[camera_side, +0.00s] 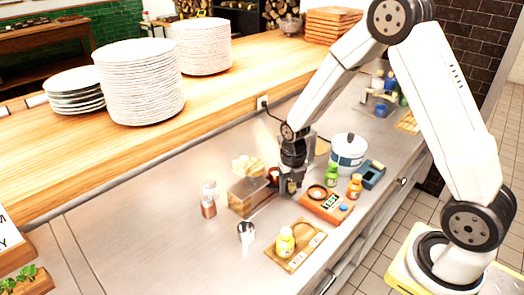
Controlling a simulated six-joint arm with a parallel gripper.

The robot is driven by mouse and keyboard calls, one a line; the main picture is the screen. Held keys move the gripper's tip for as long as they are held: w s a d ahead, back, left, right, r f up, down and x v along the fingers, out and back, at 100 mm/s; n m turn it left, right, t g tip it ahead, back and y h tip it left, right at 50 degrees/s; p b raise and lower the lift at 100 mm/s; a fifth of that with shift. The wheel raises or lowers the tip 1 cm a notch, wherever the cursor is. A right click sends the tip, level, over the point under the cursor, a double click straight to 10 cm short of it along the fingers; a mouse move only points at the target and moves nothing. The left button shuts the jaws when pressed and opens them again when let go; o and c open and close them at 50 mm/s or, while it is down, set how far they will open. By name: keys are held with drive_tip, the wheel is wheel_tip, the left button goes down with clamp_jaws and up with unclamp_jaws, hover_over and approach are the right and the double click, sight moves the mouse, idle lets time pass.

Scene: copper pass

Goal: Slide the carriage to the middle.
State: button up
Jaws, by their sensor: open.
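My gripper (290,188) points down, low over the steel counter, right of a brown wooden box (246,197) and left of an orange device (327,207). Its jaws are open, but the fingertips are small and I cannot tell whether they touch anything. I cannot make out a carriage for certain. A thin dark line runs along the counter between the box and my gripper. A small reddish-brown thing (273,174) shows just left of my gripper, partly hidden by it.
Green (331,175) and orange (354,186) bottles and a white-blue pot (347,152) crowd the right. The left counter is clear.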

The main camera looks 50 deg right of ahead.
drive_tip(key=shift+d+r, duration=0.1)
drive_tip(key=shift+d, duration=0.1)
drive_tip(key=shift+s+a+r, duration=0.1)
drive_tip(key=shift+r, duration=2.8)
drive_tip(key=shift+m, duration=0.3)
drive_tip(key=s+a+r+m+t, duration=0.1)
drive_tip(key=s+m, duration=0.4)
drive_tip(key=m, duration=1)
drive_tip(key=s+a+r+m+t, duration=0.1)
drive_tip(key=s+a+m, duration=0.3)
drive_tip(key=m, duration=1.1)
drive_tip(key=shift+s+a+r+t, duration=0.3)
drive_tip(key=shift+s+r, duration=0.15)
drive_tip(key=shift+s, duration=0.75)
